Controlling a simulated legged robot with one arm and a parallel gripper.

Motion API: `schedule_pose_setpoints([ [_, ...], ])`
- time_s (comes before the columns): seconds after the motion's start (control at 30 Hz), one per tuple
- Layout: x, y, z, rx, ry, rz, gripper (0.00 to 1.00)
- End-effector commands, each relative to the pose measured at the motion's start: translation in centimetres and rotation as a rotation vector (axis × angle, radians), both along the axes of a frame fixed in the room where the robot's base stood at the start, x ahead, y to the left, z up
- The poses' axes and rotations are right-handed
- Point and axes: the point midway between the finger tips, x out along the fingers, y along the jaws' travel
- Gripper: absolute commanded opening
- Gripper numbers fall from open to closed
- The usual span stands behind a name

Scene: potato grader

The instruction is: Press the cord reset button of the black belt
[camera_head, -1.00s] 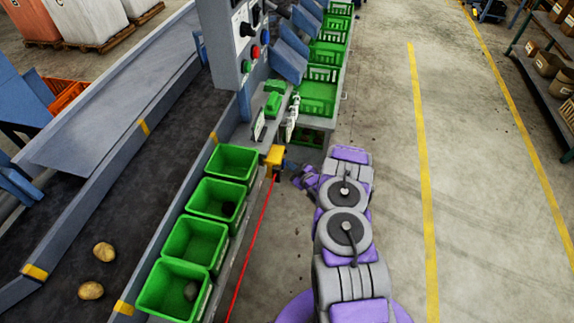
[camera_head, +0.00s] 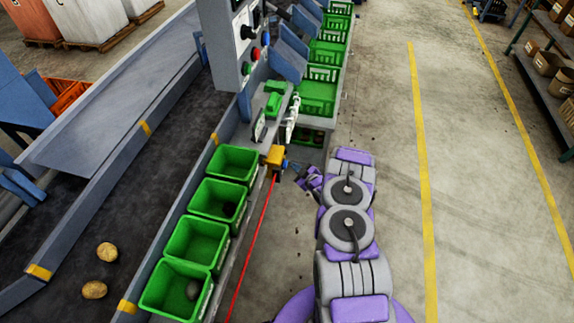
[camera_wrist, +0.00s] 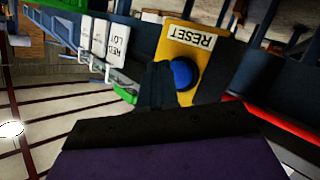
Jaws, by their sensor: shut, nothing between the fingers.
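The black belt (camera_head: 62,215) runs along the left, with two potatoes on it. A yellow box (camera_head: 275,154) is fixed at the side of the machine, at the end of a red cord (camera_head: 252,242). The wrist view shows this yellow box (camera_wrist: 212,62) with a white RESET label (camera_wrist: 192,37) and a round blue button (camera_wrist: 184,73). My gripper (camera_wrist: 160,80) is shut and empty. Its dark fingertips overlap the button's left edge in the wrist view; I cannot tell whether they touch it. In the head view my gripper (camera_head: 297,169) is just right of the box.
Several green bins (camera_head: 230,165) stand in a row along the belt's near side. A grey control panel (camera_head: 228,45) rises above the box. White tags (camera_wrist: 112,48) hang beside the box. The concrete floor on the right, with yellow lines, is clear.

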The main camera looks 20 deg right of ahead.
Motion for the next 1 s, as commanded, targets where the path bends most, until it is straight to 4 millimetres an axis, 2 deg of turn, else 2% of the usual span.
schedule_pose_setpoints([
  [0.17,-0.4,-0.6,0.1,0.000,0.000,-0.001,0.00],
  [0.63,-2.7,-4.0,0.1,0.001,0.003,-0.002,0.00],
  [1.0,-2.8,-4.1,0.0,0.000,0.001,0.000,0.00],
])
